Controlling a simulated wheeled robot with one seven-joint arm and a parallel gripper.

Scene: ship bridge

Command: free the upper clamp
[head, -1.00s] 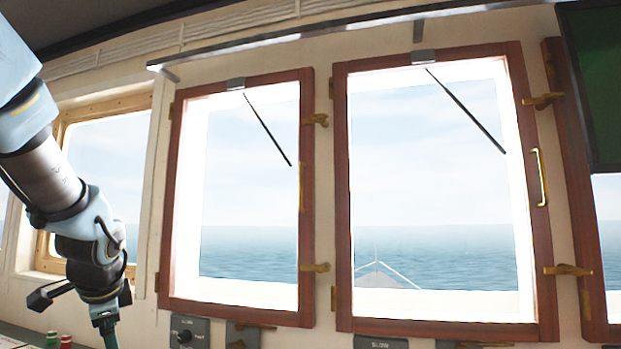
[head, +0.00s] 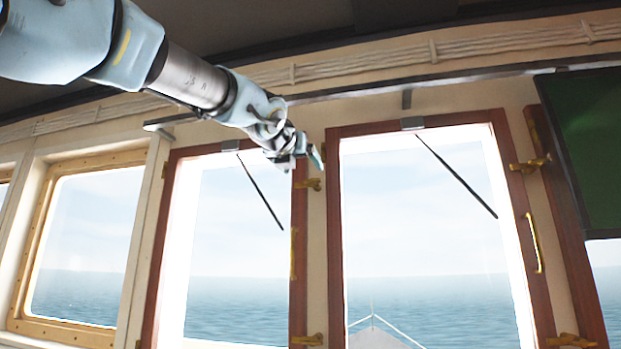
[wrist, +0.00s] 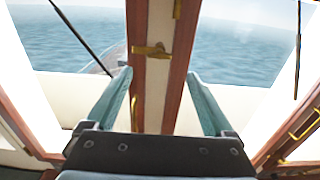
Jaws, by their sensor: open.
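The upper brass clamp (head: 309,184) sits on the right side of the left wooden-framed window (head: 299,235), lying across toward the wall strip. In the wrist view the clamp (wrist: 150,50) shows beyond my fingertips, between their lines and closer to the left finger. My gripper (head: 305,160) is just above the clamp in the head view. It is open and empty, with its two teal fingers (wrist: 158,77) apart in the wrist view. I see no contact with the clamp; the remaining distance is hard to judge.
A lower clamp (head: 306,340) and a vertical brass handle (head: 293,252) are on the same window side. The right window (head: 335,240) has its own upper clamp (head: 530,163) and handle (head: 534,243). A rail (head: 330,92) runs above the windows; a dark screen (head: 595,150) hangs at right.

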